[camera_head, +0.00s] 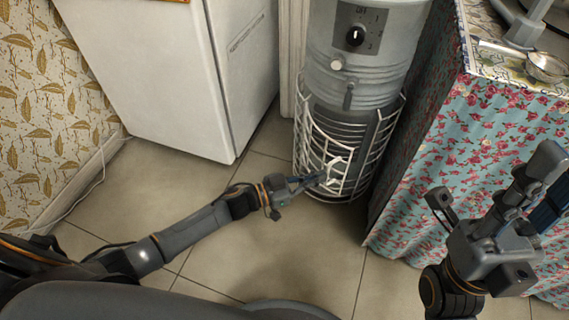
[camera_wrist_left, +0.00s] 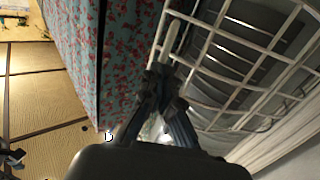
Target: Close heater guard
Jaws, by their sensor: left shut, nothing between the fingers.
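The heater (camera_head: 365,65) is a grey cylinder with a black dial on its upper front. A white wire heater guard (camera_head: 318,150) stands around its lower part, with a white handle (camera_head: 333,170) low on the front. A dark strip shows between wire sections at the front right; I cannot tell whether the guard is fully closed. My left gripper (camera_head: 318,180) is shut and empty at the guard's lower front, beside the handle. In the left wrist view, its fingertips (camera_wrist_left: 165,80) meet near the guard wires (camera_wrist_left: 235,50); contact is unclear. My right gripper (camera_head: 492,180) is open and empty.
A white cabinet (camera_head: 170,70) stands left of the heater. A table with a floral cloth (camera_head: 470,150) stands close on its right, with a metal ladle (camera_head: 545,66) on top. Tiled floor (camera_head: 290,245) in front is clear.

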